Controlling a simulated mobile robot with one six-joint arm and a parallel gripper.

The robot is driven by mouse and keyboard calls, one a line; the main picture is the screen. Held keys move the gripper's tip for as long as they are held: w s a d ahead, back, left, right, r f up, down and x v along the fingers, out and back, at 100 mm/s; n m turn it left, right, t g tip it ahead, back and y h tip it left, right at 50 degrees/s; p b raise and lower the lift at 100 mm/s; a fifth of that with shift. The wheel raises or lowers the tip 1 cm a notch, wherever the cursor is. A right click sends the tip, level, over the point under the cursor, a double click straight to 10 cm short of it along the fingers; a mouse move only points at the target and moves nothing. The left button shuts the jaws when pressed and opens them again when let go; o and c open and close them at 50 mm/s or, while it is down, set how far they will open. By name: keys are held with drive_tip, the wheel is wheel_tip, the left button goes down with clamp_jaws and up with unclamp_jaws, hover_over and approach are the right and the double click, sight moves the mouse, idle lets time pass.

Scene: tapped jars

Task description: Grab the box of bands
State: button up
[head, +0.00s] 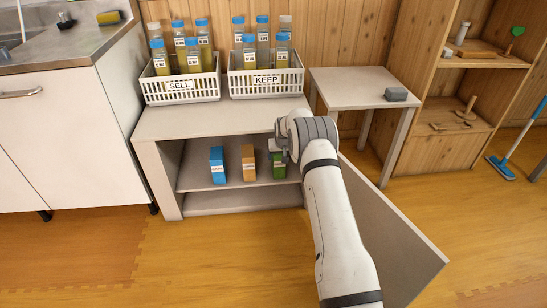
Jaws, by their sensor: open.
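Three small upright boxes stand in a row on the shelf (198,183) inside the low cabinet: a blue box (217,165), an orange box (248,163) and a green box (279,168). Each seems to carry a label, but the print is too small to read, so I cannot tell which one holds bands. My gripper (273,151) is open at the cabinet's front, by the upper part of the green box, and my wrist hides some of that area. I cannot tell whether it touches the green box.
The cabinet door (395,235) stands open on the right, beside my arm. On the cabinet top (224,119) are two white baskets of capped jars, SELL (181,90) and KEEP (266,83). A side table (345,90) holds a grey block (396,94). Floor at front left is clear.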

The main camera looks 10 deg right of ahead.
sight(280, 165)
drive_tip(key=b+x, duration=0.6)
drive_tip(key=x, duration=0.5)
drive_tip(key=shift+d, duration=0.15)
drive_tip(key=shift+w+f+b, duration=0.35)
drive_tip(key=shift+f+b, duration=0.15)
drive_tip(key=shift+b, duration=0.05)
drive_tip(key=shift+c, duration=0.2)
drive_tip(key=c, duration=1.1)
drive_tip(key=shift+r, duration=0.1)
drive_tip(key=shift+c, duration=0.3)
drive_tip(key=shift+r, duration=0.15)
